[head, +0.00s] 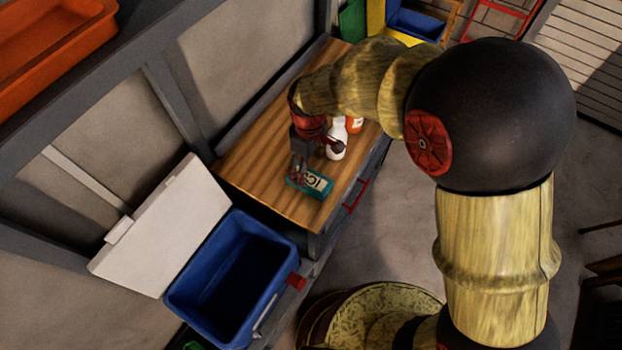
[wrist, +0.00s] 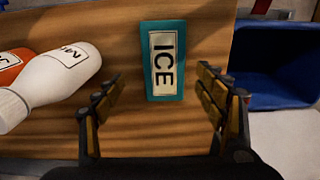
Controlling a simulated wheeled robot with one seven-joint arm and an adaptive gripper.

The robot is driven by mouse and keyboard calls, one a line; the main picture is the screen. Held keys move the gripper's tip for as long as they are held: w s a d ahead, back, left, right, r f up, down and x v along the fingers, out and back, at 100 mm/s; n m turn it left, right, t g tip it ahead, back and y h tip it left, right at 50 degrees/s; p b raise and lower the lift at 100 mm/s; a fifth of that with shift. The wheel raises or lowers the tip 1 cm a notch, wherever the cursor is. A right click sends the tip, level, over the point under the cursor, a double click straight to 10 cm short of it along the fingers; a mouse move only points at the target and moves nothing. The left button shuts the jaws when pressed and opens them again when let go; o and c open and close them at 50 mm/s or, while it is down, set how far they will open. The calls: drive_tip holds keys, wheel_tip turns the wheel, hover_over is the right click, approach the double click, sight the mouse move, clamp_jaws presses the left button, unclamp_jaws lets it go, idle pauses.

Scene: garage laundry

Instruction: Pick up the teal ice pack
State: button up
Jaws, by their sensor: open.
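The teal ice pack (head: 316,185) lies flat near the front end of the wooden counter top in the head view. In the wrist view the ice pack (wrist: 176,85), with a pale label reading ICE, lies ahead of my fingers, between their lines. My gripper (head: 298,172) is above the counter beside the pack, covering a little of its left end. In the wrist view my gripper (wrist: 158,90) is open, with one finger on each side and nothing held. I cannot tell its exact height above the pack.
A white bottle (wrist: 62,78) and an orange bottle (wrist: 12,65) lie left of the pack in the wrist view. A blue cooler (head: 187,287) with its white lid (head: 165,225) open stands beside the wooden counter (head: 258,143). Bare counter surrounds the pack's near side.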

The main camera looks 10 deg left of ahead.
sight(309, 179)
drive_tip(key=shift+s+f+b, duration=0.2)
drive_tip(key=shift+f+b, duration=0.2)
drive_tip(key=shift+f, duration=1.2)
drive_tip(key=shift+s+f+b, duration=0.15)
drive_tip(key=shift+f+b, duration=0.25)
drive_tip(key=shift+f, duration=1.15)
drive_tip(key=shift+c, duration=1)
drive_tip(key=c, duration=1.3)
drive_tip(key=shift+r, duration=0.1)
drive_tip(key=shift+c, duration=0.6)
drive_tip(key=shift+r, duration=0.1)
